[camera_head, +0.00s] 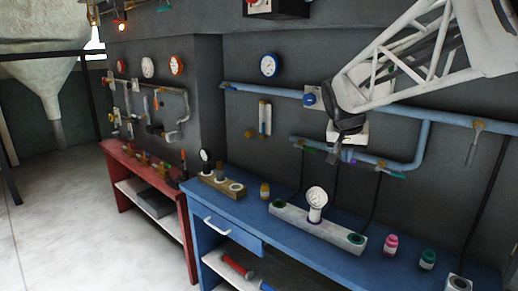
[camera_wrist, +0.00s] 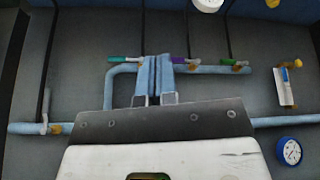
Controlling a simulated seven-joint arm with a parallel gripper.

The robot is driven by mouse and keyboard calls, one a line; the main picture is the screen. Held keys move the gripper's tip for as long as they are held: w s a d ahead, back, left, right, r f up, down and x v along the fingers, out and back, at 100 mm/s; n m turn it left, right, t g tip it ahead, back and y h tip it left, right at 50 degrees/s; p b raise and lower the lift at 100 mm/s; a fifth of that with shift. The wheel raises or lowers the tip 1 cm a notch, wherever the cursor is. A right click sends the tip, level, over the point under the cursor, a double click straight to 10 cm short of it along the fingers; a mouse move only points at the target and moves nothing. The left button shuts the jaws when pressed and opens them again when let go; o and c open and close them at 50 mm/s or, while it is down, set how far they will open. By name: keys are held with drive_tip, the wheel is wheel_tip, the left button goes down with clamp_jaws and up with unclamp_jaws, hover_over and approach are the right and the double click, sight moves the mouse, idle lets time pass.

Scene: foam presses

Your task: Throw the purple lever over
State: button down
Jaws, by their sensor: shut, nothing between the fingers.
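The purple lever (camera_wrist: 179,47) shows in the wrist view on the lower blue pipe (camera_wrist: 219,69), just right of my gripper's fingertips. Part of it is hidden behind the right finger. In the head view the purple lever (camera_head: 333,158) is a small patch beside my fingers. My gripper (camera_wrist: 154,58) is shut and empty, its fingers side by side in front of the pipe. In the head view my gripper (camera_head: 345,152) hangs at the pipe, between two green-handled levers. I cannot tell whether a finger touches the purple lever.
A teal-handled lever (camera_wrist: 125,58) and a green-handled lever (camera_wrist: 230,62) flank the purple one. A blue gauge (camera_head: 269,65) and an upper blue pipe (camera_head: 456,119) are on the wall. Below, a blue bench (camera_head: 300,250) carries a white block with a gauge (camera_head: 317,199) and jars.

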drive_tip(key=w+d+r+m+h, duration=0.1)
drive_tip(key=w+d, duration=0.3)
drive_tip(key=w, duration=0.5)
drive_tip(key=w+d+r+m, duration=0.1)
drive_tip(key=w+d, duration=0.3)
drive_tip(key=w, duration=0.5)
drive_tip(key=shift+d+r+m+t+h, duration=0.15)
drive_tip(key=shift+r+m+t+h, duration=0.25)
drive_tip(key=shift+m, duration=0.2)
drive_tip(key=shift+w+f, duration=0.15)
drive_tip(key=x, duration=0.9)
drive_tip(key=shift+w+d+f, duration=0.1)
drive_tip(key=shift+d+f, duration=0.05)
drive_tip(key=shift+f, duration=0.2)
wheel_tip(320, 180, down, 2)
drive_tip(key=shift+f, duration=0.1)
drive_tip(key=shift+s+a+f, duration=0.1)
drive_tip(key=shift+a+f, duration=0.05)
drive_tip(key=shift+f, duration=0.3)
drive_tip(key=shift+s+a+f, duration=0.15)
drive_tip(key=shift+f, duration=0.25)
